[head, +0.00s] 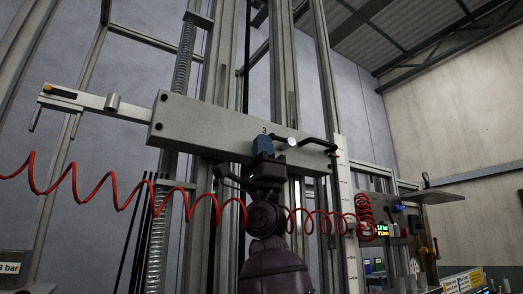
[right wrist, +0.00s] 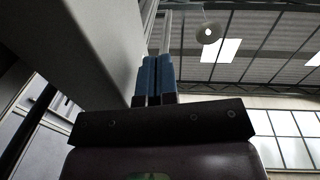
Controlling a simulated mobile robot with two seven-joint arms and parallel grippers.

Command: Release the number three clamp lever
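The clamp lever (head: 316,144) is a black bent handle on the front of a grey crossbeam (head: 205,128), right of the printed number 3. A pale round knob or pivot (head: 292,141) sits along it. My right gripper (head: 263,145) points up in front of the beam, just below the number and left of the pivot. Its blue fingers hide part of the beam and perhaps the lever's left end. In the right wrist view the fingers (right wrist: 156,78) are together with nothing visible between them. My left gripper is out of view.
A red coiled hose (head: 122,196) runs across the view, passing by my right wrist. Vertical metal posts and a spring (head: 183,60) stand around the beam. A small display (head: 383,229) and shelf (head: 437,197) are at the right.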

